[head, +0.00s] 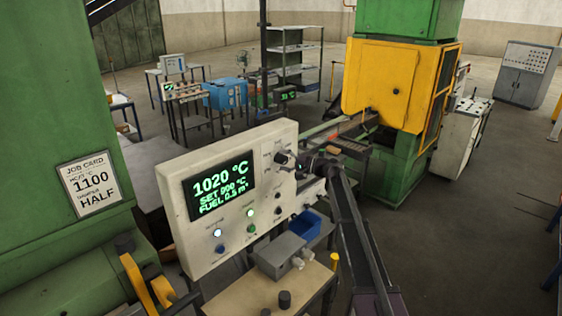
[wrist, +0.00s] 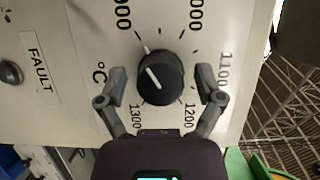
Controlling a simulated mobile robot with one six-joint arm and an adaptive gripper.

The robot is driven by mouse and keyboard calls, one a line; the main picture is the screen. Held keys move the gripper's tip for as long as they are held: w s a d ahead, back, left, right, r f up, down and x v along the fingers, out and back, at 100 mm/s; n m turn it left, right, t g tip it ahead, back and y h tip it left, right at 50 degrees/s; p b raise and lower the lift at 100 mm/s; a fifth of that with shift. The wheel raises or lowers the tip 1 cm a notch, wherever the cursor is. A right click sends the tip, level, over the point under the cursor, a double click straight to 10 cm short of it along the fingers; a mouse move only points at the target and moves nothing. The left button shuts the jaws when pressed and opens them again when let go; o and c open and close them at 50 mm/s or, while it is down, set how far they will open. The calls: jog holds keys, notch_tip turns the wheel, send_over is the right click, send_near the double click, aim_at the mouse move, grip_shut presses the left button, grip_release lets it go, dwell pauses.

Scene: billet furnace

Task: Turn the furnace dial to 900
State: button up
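The furnace dial is a round black knob (wrist: 160,76) on a pale panel. Its white line slants to the upper left, towards the partly cropped 900 mark. The scale also shows 1000, 1100, 1200 and 1300. My gripper (wrist: 162,84) is open, with one finger left and one right of the knob; I cannot tell whether either touches it. In the head view the dial (head: 281,158) is at the panel's upper right, with my arm coming in from the right. The panel's display (head: 221,187) reads 1020 °C, SET 900 and FUEL 0.5.
A job card (head: 90,183) on the green housing reads 1100 and HALF. A grey box (head: 281,256) and blue bin (head: 305,226) stand below the panel. A FAULT label (wrist: 39,62) is left of the dial.

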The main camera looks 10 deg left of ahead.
jog(key=shift+a, duration=0.1)
jog(key=shift+s+d, duration=0.1)
jog(key=shift+d, duration=0.1)
jog(key=v, duration=1.1)
jog(key=shift+d, duration=0.3)
jog(key=s+d+f+n+g+h+b, duration=0.25)
jog(key=s+f+h+b, duration=0.65)
jog(key=s+f, duration=1.1)
jog(key=s+d+f+g+h+b, duration=0.2)
jog(key=s+d+f+h+b, duration=0.6)
jog(key=s+f, duration=0.9)
jog(key=d+b, duration=0.2)
jog(key=d, duration=0.2)
jog(key=shift+s+d+f, duration=0.2)
jog(key=shift+s+f, duration=0.05)
jog(key=shift+s, duration=0.15)
